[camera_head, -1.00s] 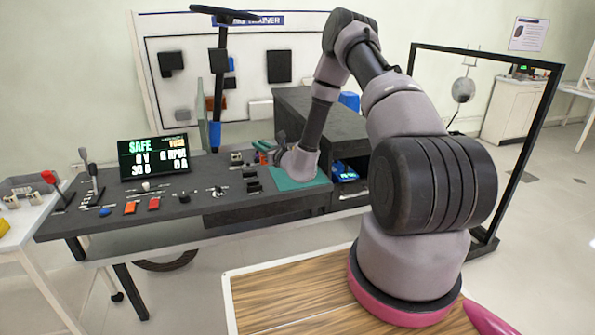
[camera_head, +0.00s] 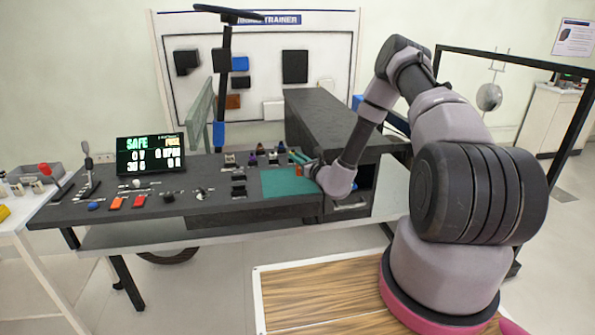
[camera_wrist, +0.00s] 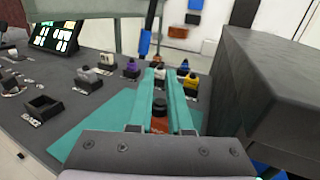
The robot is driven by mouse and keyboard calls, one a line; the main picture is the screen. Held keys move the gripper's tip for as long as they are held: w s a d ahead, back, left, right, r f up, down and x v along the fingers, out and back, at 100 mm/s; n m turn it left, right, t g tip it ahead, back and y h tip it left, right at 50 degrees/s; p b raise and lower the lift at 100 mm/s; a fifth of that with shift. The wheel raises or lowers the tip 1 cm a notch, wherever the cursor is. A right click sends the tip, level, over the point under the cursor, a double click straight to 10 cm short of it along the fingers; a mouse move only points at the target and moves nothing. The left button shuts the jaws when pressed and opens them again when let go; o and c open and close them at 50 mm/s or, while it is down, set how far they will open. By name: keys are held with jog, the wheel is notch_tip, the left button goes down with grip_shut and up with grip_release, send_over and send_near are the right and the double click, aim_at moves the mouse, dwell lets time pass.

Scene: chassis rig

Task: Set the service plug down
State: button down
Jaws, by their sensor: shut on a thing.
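My gripper (camera_head: 297,158) is low over the right part of the green mat (camera_head: 280,185) on the dark bench. In the wrist view, its two teal fingers (camera_wrist: 161,78) reach forward, shut on the service plug (camera_wrist: 159,124), an orange piece with a black top between them. The orange also shows under the fingers in the head view (camera_head: 298,170). The mat shows on both sides of the fingers in the wrist view (camera_wrist: 95,132). The plug's underside is hidden, so I cannot tell whether it touches the mat.
Several small connectors (camera_wrist: 131,69) stand beyond the mat. A dark box-like housing (camera_head: 335,120) rises close on the right. A display (camera_head: 151,155) reads SAFE. Switches and an empty dark socket (camera_wrist: 43,107) lie left of the mat. The mat's left part is clear.

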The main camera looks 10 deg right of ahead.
jog(key=shift+f, duration=2.3)
jog(key=shift+f, duration=0.15)
jog(key=c, duration=0.8)
grip_release()
jog(key=shift+c, duration=0.2)
